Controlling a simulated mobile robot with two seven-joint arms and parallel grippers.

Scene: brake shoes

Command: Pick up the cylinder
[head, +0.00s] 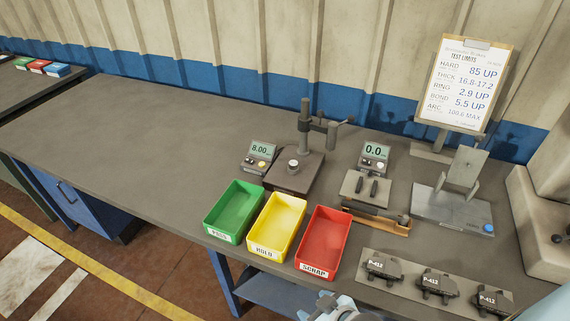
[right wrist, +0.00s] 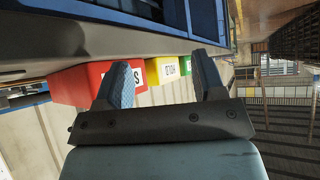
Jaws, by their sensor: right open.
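A small pale grey cylinder (head: 293,165) stands upright on the dark base of the gauge stand (head: 305,145), behind the bins, in the head view. My right gripper (right wrist: 161,57) is open and empty in the right wrist view, its two fingers spread wide. In the head view only part of it shows at the bottom edge (head: 335,307), in front of the red bin and well short of the cylinder. The cylinder does not show in the right wrist view. My left gripper is not in view.
Green (head: 233,212), yellow (head: 277,224) and red (head: 325,242) bins stand along the bench's front edge. Brake pads (head: 436,282) lie on a board at the right. Meters (head: 262,156), a brush tray (head: 380,220) and a clipboard stand (head: 466,85) stand nearby. The bench (head: 150,140) is clear at left.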

